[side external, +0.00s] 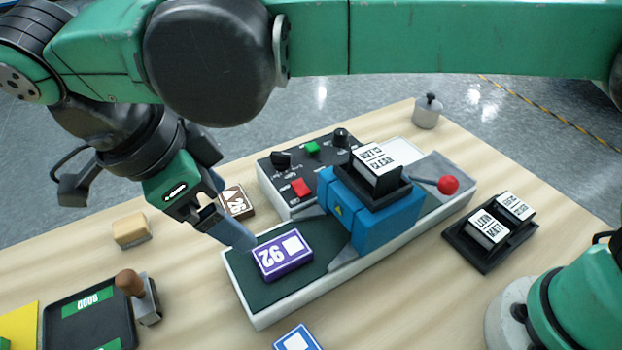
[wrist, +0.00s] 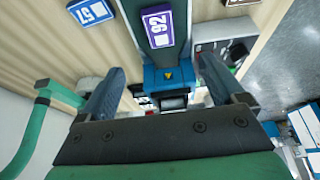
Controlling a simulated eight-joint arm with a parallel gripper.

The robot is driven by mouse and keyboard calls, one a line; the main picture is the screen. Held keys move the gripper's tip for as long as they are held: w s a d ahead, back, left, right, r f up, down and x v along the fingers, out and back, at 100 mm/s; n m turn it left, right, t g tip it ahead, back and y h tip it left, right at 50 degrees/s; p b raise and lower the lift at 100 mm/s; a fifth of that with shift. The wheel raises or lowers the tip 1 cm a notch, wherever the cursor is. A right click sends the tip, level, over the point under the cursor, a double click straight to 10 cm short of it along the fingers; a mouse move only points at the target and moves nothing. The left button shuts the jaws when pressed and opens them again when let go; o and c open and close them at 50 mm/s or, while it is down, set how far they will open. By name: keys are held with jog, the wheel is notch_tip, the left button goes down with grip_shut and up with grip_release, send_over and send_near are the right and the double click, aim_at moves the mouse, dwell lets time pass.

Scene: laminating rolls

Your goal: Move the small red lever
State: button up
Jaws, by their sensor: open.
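The small red lever (side external: 448,185) is a red ball on a short grey arm at the right end of the laminating machine (side external: 290,302), in the side view. I cannot make it out in the wrist view. My gripper (side external: 238,213) is open and empty. It is over the machine's left end, near the purple block marked 92 (side external: 282,255), far from the lever. The blue roll housing (side external: 350,223) stands between them. In the wrist view, my gripper's fingers (wrist: 160,65) are spread wide, with the blue housing (wrist: 168,78) and the purple block (wrist: 157,27) showing between or beyond them.
A control panel (side external: 268,172) with red and green buttons runs behind the housing. A black tray with labelled blocks (side external: 484,262) is at right. A grey weight (side external: 427,114) stands at the back.

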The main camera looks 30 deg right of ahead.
dwell(0.3)
jog(key=shift+d+r, duration=0.2)
jog(key=shift+d, duration=0.05)
jog(key=c, duration=0.6)
jog(key=d, duration=0.1)
jog(key=d+r, duration=0.1)
jog(key=shift+w+d+r+y, duration=0.3)
jog(key=shift+d, duration=0.1)
jog(key=c, duration=0.7)
jog(key=shift+n+y, duration=0.7)
jog(key=shift+n, duration=0.1)
jog(key=d+r, duration=0.1)
jog(key=d, duration=0.2)
jog(key=d+r, duration=0.1)
jog(key=d, duration=0.3)
jog(key=s+d+r, duration=0.1)
jog(key=d+r, duration=0.1)
jog(key=d, duration=0.1)
jog(key=shift+s+d, duration=0.1)
jog(key=shift+d, duration=0.15)
grip_shut()
jog(key=s+d+f+n+y, duration=0.1)
jog(key=s+d, duration=0.5)
jog(key=d, duration=0.4)
jog(key=shift+s+f+n, duration=0.2)
jog(key=shift+s+n, duration=0.05)
jog(key=shift+n, duration=0.05)
jog(key=shift+d+f, duration=0.1)
